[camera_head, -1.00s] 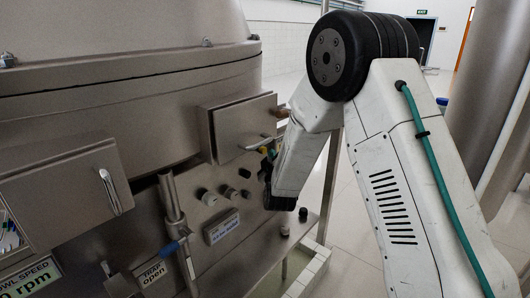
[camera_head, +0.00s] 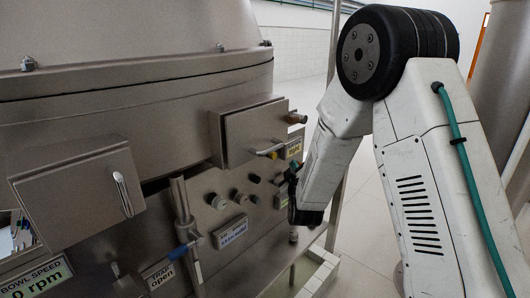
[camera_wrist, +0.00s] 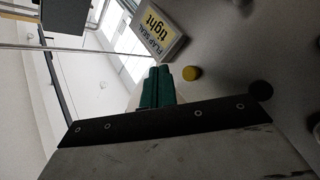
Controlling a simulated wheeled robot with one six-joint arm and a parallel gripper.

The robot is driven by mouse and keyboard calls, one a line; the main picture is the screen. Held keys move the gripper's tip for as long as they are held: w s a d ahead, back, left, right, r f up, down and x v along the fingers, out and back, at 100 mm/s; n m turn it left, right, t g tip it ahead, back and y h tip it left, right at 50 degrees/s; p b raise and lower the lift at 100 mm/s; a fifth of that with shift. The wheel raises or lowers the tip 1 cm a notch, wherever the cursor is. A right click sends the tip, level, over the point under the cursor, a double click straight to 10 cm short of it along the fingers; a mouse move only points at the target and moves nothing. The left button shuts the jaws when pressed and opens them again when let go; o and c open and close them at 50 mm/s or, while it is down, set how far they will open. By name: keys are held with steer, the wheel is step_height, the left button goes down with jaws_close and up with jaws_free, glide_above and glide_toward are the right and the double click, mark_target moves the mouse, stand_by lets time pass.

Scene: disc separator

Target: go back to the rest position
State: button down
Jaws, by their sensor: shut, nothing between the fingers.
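My gripper (camera_wrist: 157,87) shows in the wrist view as two dark green fingers pressed together, with nothing between them. The fingers point toward a sign reading "FLAP SEAL tight" (camera_wrist: 155,28). A yellow knob (camera_wrist: 191,73) is just right of the fingertips, and a dark round knob (camera_wrist: 260,91) is farther right. I cannot tell how far the fingers are from the panel. In the head view my white arm reaches down on the right, and its wrist end hangs beside the right end of the machine's control panel, largely hiding the gripper.
The steel separator (camera_head: 130,110) fills the left. A box with a handle (camera_head: 252,132) juts out near my wrist, and another box (camera_head: 80,190) is at left. Tiled floor (camera_head: 362,235) is open at right.

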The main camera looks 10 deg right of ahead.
step_height(320, 180, down, 9)
steer(key=s+a+m+g+y, duration=0.1)
steer(key=s+a+g+y, duration=0.1)
steer(key=g, duration=0.3)
steer(key=s+a+m+g+y, duration=0.1)
steer(key=s+m+g, duration=0.1)
steer(key=s+g, duration=0.5)
steer(key=s+d+r+m+g, duration=0.1)
steer(key=s+r, duration=0.5)
steer(key=s, duration=0.6)
steer(key=s+d+r+m+g, duration=0.2)
steer(key=s+r, duration=0.5)
steer(key=s, duration=0.5)
steer(key=s+d+r+m+g, duration=0.1)
steer(key=s+r+g, duration=0.1)
steer(key=s+r, duration=0.5)
steer(key=shift+s+d+m, duration=0.3)
steer(key=shift+s, duration=2.75)
